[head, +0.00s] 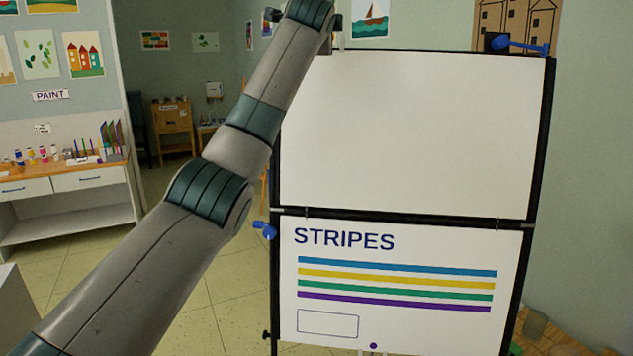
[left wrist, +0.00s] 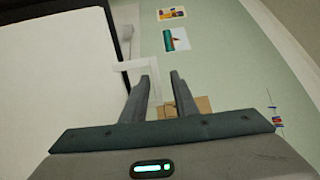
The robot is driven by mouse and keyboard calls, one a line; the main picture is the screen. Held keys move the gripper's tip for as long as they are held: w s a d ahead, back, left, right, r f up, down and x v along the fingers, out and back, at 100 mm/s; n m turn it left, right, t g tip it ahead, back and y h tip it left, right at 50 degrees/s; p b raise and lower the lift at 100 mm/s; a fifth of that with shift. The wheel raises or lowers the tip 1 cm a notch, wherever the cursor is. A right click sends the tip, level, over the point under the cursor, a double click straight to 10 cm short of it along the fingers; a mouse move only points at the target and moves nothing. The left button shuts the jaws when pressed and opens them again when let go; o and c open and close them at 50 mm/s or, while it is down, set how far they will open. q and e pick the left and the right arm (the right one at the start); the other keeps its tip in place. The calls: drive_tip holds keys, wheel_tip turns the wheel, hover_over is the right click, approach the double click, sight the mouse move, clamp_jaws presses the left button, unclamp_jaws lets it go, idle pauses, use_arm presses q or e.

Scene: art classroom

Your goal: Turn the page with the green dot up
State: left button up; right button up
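A black-framed flip board stands ahead in the head view. Its upper page (head: 415,130) is blank white. Its lower page (head: 410,325) reads STRIPES above blue, yellow, green and purple bars. A purple dot (head: 373,346) sits at its bottom edge, with white strips just below. No green dot shows. In the left wrist view my left gripper (left wrist: 160,80) is open, beside the white board face. A white bent handle (left wrist: 141,66) passes at its fingers; contact is unclear. My right gripper is out of view.
A paint counter (head: 65,178) stands at the left. A wooden surface (head: 555,338) is at lower right. Tiled floor (head: 228,285) is clear left of the board.

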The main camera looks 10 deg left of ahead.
use_arm(q)
drive_tip(key=s+r+b, duration=0.2)
drive_tip(key=s+b, duration=0.5)
drive_tip(key=s, duration=0.3)
drive_tip(key=shift+d+b, duration=0.25)
drive_tip(key=shift+b, duration=0.15)
idle(1.2)
idle(0.5)
